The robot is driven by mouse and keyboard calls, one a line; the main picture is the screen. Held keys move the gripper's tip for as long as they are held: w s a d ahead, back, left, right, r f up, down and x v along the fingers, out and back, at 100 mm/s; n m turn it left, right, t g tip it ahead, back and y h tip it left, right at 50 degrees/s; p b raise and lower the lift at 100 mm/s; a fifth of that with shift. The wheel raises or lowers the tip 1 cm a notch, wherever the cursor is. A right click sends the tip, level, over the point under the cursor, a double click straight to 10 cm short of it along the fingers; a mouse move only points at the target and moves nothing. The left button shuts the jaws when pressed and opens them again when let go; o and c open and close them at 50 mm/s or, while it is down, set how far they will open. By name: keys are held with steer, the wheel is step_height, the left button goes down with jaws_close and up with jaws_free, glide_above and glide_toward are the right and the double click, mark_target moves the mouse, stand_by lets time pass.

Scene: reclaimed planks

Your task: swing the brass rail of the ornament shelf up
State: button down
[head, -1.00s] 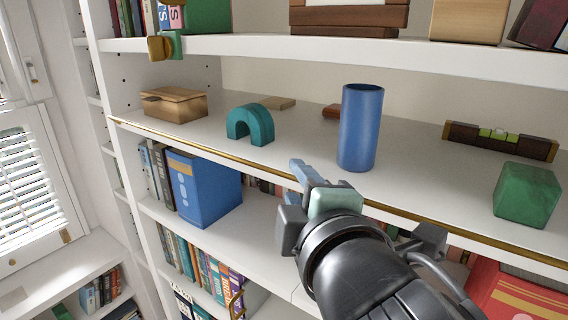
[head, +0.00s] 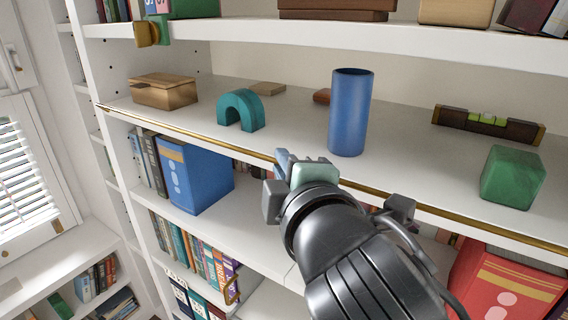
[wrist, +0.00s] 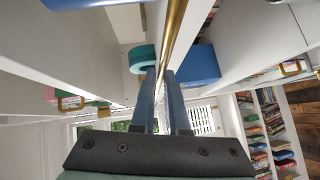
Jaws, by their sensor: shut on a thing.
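The brass rail (head: 200,137) runs along the front edge of the middle white ornament shelf (head: 290,135). It lies low, close along the shelf edge. My gripper (head: 283,158) is at the rail, left of and below the blue cylinder. In the wrist view the rail (wrist: 174,32) runs down between the fingertips of my gripper (wrist: 163,75), which are shut on it. The exact contact is partly hidden by the fingers. My wrist hides a stretch of the rail in the head view.
On the shelf stand a wooden box (head: 164,94), a teal arch (head: 239,108), a blue cylinder (head: 350,112), a spirit level (head: 487,124) and a green block (head: 512,178). A shelf board (head: 420,45) hangs above. A blue binder (head: 200,175) and books stand below.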

steer(key=shift+r, duration=0.1)
steer(key=shift+w+d+r+m+g+p, duration=0.2)
steer(key=shift+r+m+g+p, duration=0.15)
steer(key=shift+m+g, duration=0.25)
steer(key=c, duration=0.9)
jaws_free()
steer(key=shift+c, duration=0.2)
steer(key=shift+f, duration=0.1)
steer(key=b+v, duration=0.5)
steer(key=v, duration=0.8)
